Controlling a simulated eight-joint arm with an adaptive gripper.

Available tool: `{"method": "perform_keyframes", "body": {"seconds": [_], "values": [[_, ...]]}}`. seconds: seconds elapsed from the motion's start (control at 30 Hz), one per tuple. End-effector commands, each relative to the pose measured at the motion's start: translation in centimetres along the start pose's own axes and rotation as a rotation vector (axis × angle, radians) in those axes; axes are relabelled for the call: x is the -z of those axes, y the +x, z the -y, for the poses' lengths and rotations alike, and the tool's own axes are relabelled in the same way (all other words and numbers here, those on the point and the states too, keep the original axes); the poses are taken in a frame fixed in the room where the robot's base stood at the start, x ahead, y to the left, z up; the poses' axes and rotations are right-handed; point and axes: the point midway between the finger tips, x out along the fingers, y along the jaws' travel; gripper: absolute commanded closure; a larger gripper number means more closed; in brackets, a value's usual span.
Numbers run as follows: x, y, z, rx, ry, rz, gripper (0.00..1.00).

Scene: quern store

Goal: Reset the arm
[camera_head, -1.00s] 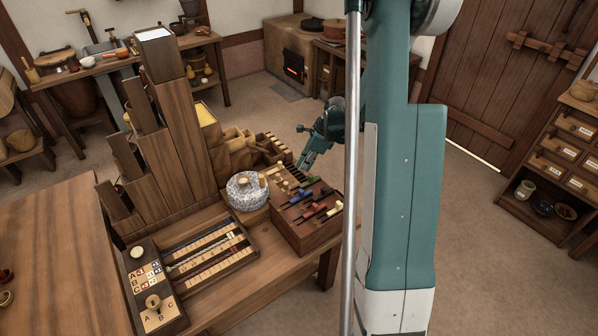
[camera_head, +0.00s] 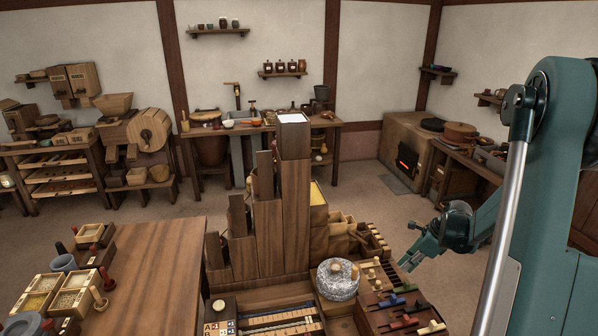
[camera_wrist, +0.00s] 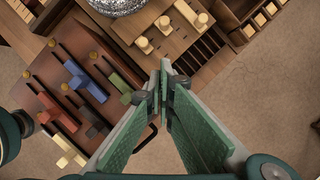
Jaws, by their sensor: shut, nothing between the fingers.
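My gripper (camera_head: 406,263) is in the head view, at the right end of the wooden bench, its fingers pointing down and left. In the wrist view my gripper (camera_wrist: 165,70) has its two green fingers together at the tips, with nothing between them. Below it lies a dark wooden box with coloured levers (camera_wrist: 75,95). A wooden rack with pale round pegs (camera_wrist: 160,35) lies just beyond the fingertips. I cannot tell how high the fingers are above them.
A speckled grey stone quern (camera_head: 338,281) stands left of my gripper. Tall stepped wooden columns (camera_head: 296,190) rise behind the bench. A table (camera_head: 150,270) with small boxes is at the left. A stove (camera_head: 408,140) stands at the back right. Open floor lies behind my gripper.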

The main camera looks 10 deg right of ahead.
Motion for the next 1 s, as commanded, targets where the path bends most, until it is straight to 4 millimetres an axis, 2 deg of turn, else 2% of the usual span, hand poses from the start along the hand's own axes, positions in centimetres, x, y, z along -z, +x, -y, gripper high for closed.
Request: {"method": "perform_keyframes", "body": {"seconds": [0.17, 0.37, 1.0], "values": [[-0.5, -0.4, -0.3, 0.003, -0.022, -0.002, 1.0], [-2.2, -1.8, -1.6, 0.015, -0.104, -0.012, 1.0], [-10.0, -8.9, -10.0, 0.085, -0.586, -0.078, 1.0]]}}
